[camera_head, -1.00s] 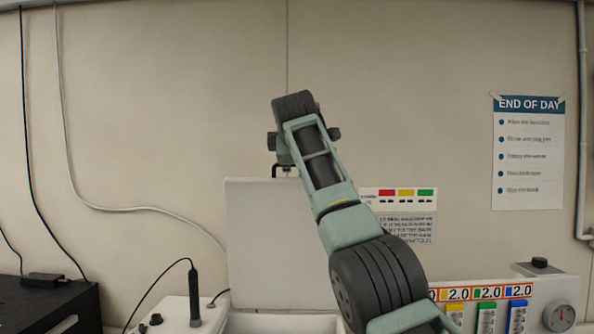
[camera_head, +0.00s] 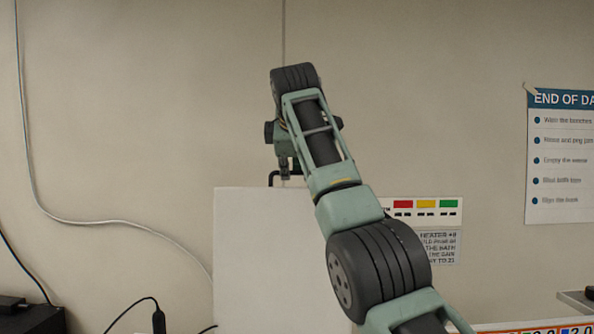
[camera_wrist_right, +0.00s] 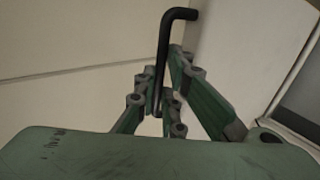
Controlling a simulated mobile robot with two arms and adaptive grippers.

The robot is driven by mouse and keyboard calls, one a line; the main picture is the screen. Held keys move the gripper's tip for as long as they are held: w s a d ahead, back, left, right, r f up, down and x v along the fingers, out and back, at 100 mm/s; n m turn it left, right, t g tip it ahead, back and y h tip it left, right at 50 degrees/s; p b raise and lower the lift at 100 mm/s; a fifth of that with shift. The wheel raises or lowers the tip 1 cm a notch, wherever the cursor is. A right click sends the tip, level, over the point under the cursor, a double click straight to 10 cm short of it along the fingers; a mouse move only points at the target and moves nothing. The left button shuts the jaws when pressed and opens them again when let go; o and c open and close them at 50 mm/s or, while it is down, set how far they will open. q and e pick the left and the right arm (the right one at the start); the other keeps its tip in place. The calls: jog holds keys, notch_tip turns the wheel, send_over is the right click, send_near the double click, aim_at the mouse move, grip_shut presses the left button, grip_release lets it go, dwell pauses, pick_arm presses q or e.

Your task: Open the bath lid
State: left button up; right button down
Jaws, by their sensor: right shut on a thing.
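The bath lid (camera_head: 265,255) is a pale flat panel standing upright in front of the wall in the head view. Its dark bent handle (camera_head: 272,179) shows at the top edge, and in the wrist view as a black bar (camera_wrist_right: 164,60) between the fingers. My right gripper (camera_head: 286,175) is at the lid's top edge, shut on this handle; its green fingers also show in the wrist view (camera_wrist_right: 160,105). My right arm covers part of the lid's right side. The bath itself is below the head view. My left gripper is not in view.
A label with red, yellow and green blocks (camera_head: 427,204) is on the wall right of the lid. A poster (camera_head: 562,155) hangs farther right. A dark probe on a cable (camera_head: 158,320) stands at lower left beside a black box (camera_head: 35,320).

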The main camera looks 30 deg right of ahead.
jog(key=shift+s+a+r, duration=0.1)
jog(key=shift+s+r, duration=0.05)
jog(key=shift+r, duration=0.5)
jog(key=c, duration=2)
grip_release()
jog(key=shift+o, duration=0.7)
jog(key=shift+s+a+f, duration=0.15)
jog(key=shift+s, duration=0.1)
jog(key=v, duration=1.2)
jog(key=shift+s, duration=0.15)
